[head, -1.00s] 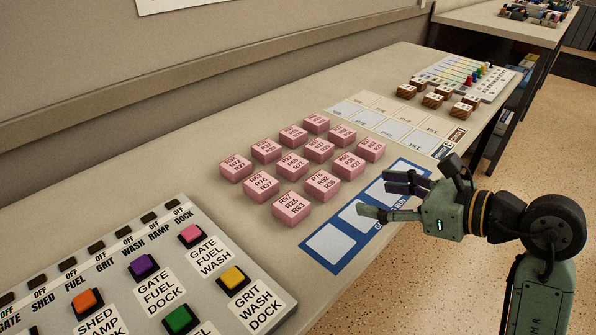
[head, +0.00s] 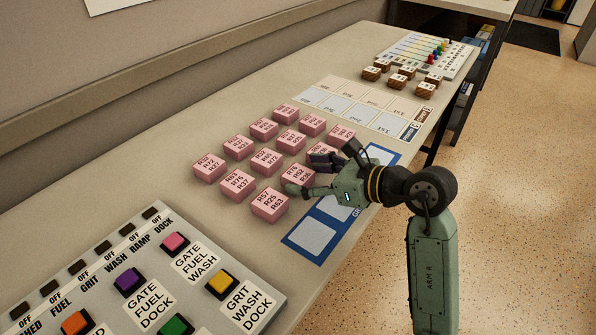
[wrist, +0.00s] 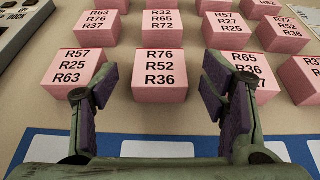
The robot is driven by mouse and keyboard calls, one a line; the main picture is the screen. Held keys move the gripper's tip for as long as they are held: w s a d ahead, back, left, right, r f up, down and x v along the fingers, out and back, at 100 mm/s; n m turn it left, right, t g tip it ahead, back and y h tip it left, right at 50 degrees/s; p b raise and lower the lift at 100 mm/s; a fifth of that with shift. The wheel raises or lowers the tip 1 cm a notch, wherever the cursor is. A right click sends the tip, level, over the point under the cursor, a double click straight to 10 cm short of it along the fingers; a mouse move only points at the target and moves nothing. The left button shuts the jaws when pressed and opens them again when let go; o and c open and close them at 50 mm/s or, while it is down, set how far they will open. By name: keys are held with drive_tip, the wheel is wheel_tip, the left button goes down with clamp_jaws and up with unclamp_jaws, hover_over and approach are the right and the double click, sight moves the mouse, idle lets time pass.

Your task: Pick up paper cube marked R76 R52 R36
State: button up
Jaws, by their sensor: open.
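The pink paper cube marked R76 R52 R36 (wrist: 160,75) sits on the table in the front row, centred ahead of my open fingers in the wrist view. In the head view the same cube (head: 296,175) is partly hidden by my gripper. My gripper (wrist: 165,105) is open and empty, with one finger on each side of the line to the cube. It also shows in the head view (head: 308,175), low over the front row. The cube marked R57 R25 R63 (wrist: 75,72) is left of it, and one reading R65 R36 (wrist: 245,72) is right, partly covered by the right finger.
Several more pink cubes (head: 238,148) stand in rows behind. A blue mat with white squares (head: 310,236) lies at the table's front edge. A panel of coloured buttons (head: 222,284) is at lower left. Wooden blocks (head: 397,81) stand at the far end.

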drive_tip(key=shift+x, duration=0.8)
drive_tip(key=shift+c, duration=0.2)
drive_tip(key=c, duration=1.2)
